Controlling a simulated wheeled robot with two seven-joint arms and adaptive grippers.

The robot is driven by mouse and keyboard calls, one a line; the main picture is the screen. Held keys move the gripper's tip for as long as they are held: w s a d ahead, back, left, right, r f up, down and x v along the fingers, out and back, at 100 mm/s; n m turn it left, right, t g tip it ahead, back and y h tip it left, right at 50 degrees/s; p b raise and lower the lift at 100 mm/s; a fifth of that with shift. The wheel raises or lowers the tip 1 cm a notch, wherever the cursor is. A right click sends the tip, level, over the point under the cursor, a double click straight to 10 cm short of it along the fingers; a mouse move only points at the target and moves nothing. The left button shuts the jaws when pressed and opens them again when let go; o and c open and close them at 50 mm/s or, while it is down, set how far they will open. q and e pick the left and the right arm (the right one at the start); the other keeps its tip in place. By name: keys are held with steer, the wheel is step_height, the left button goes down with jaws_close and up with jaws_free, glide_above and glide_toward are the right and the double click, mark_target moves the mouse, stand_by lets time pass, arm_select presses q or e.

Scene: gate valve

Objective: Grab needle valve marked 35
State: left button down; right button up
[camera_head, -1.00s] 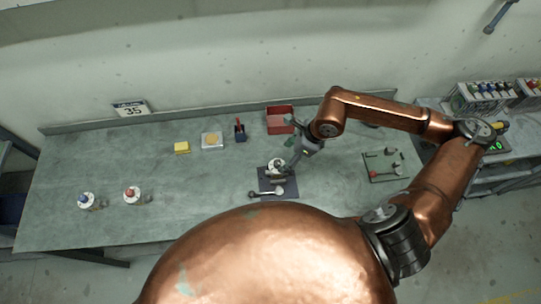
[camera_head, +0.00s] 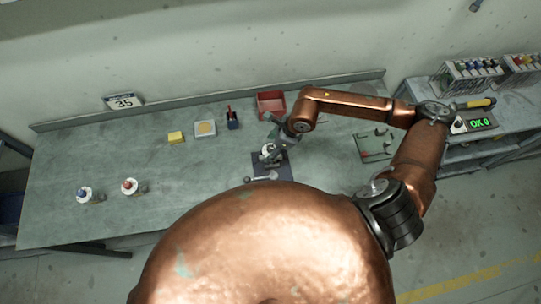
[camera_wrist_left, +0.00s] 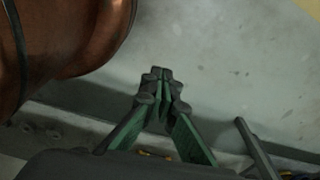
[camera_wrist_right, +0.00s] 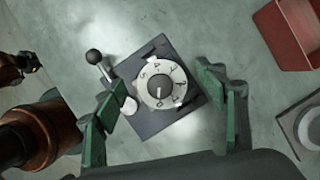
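A round white dial (camera_wrist_right: 165,72) with numbers and a dark centre knob sits on a dark square plate (camera_wrist_right: 150,124). In the head view the dial (camera_head: 267,151) is on the workbench, partly hidden by my right gripper (camera_head: 273,136). In the right wrist view my right gripper (camera_wrist_right: 163,92) is open, with one finger on each side of the dial; contact cannot be told. A card marked 35 (camera_head: 124,101) stands at the bench's back left. No 35 is readable on any valve. My left gripper (camera_wrist_left: 160,76) has its fingers together, with nothing seen between them.
Blue-knobbed (camera_head: 83,194) and red-knobbed (camera_head: 129,186) fittings stand at the left. A yellow block (camera_head: 175,137), pale square pad (camera_head: 205,128), dark holder (camera_head: 232,123) and red bin (camera_head: 271,103) line the back. A lever with black ball (camera_wrist_right: 95,57) lies beside the dial.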

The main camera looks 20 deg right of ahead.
jaws_close()
stand_by(0.7)
